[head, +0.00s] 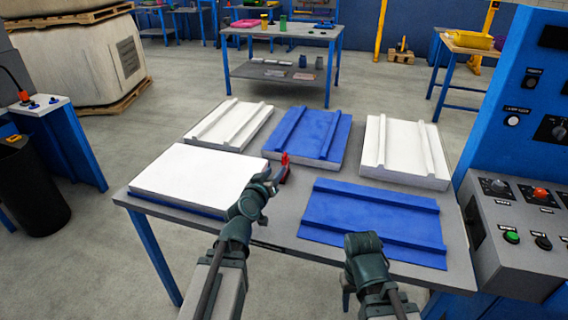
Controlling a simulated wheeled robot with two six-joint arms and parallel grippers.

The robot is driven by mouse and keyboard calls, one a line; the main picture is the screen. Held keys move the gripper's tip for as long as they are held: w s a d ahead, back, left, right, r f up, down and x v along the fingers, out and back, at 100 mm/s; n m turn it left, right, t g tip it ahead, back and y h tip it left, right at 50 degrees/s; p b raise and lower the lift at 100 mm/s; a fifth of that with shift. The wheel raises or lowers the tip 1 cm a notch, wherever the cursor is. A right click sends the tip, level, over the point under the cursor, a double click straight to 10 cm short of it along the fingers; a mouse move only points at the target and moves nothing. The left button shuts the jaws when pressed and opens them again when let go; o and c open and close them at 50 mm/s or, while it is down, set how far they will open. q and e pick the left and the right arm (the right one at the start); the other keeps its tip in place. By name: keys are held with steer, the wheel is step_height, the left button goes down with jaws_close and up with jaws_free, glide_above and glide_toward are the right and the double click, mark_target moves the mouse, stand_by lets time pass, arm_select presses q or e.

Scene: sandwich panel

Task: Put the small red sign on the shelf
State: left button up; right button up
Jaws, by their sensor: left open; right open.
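A small red object (285,163), which looks like the small red sign, stands on the grey work table (284,205) between the white and blue panels. Its details are too small to make out. My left gripper (271,187) is open, just in front of and to the left of it; I cannot tell whether they touch. My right gripper (348,287) is open, low at the table's front edge, partly hidden by its own wrist, far from the red object. A lower shelf (250,70) under the back table (262,31) holds several small items.
A white panel (195,178) lies left of my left gripper, and a blue panel (375,220) lies behind my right wrist. Ribbed white and blue panels (312,133) line the far side. A control console (520,230) stands at the right. Open floor separates the two tables.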

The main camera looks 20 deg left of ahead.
mark_target(283, 158)
arm_select(q)
steer(key=m, duration=0.3)
steer(key=shift+w+a+r+m+p, duration=0.1)
steer(key=shift+r+m+p, duration=0.2)
steer(key=shift+m, duration=0.1)
steer(key=w, duration=0.2)
steer(key=w+f+b, duration=0.1)
steer(key=w, duration=0.5)
steer(key=shift+w+f+b, duration=0.15)
steer(key=shift+f+b, duration=0.2)
steer(key=shift+w+d, duration=0.2)
steer(key=shift+w, duration=0.35)
steer(key=w, duration=0.4)
steer(key=shift+w+d+f, duration=0.1)
steer(key=shift+w+f, duration=0.05)
steer(key=shift+f, duration=0.1)
jaws_close()
